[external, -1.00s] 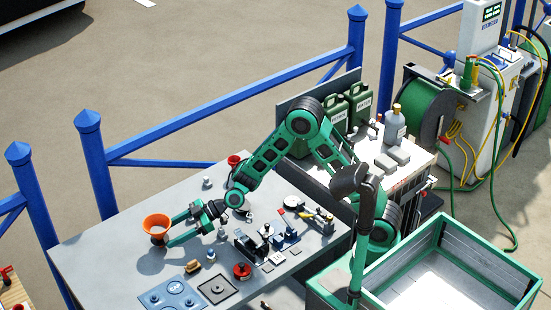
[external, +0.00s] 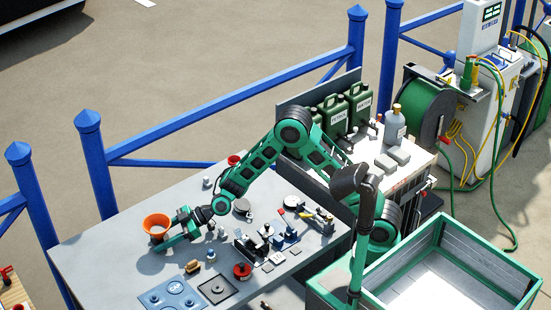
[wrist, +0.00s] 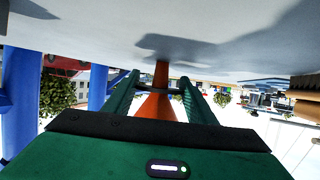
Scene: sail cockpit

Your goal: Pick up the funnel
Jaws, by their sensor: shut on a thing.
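The orange funnel (external: 157,224) is at the left end of the grey table, wide mouth up, in the external view. My gripper (external: 158,235) reaches it from the right with its fingers at the funnel's lower part. In the wrist view the funnel (wrist: 160,100) sits between the two green fingers of my gripper (wrist: 160,88), its narrow spout toward the table surface. The gripper is shut on the funnel. The wrist picture appears upside down. Whether the spout touches the table I cannot tell.
The grey table (external: 110,255) is bare around the funnel. A blue plate (external: 172,298), a dark square plate (external: 217,289), a red knob-like part (external: 242,270) and a small brown brush-like item (external: 192,267) lie nearer the front. Blue railing (external: 100,165) runs behind.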

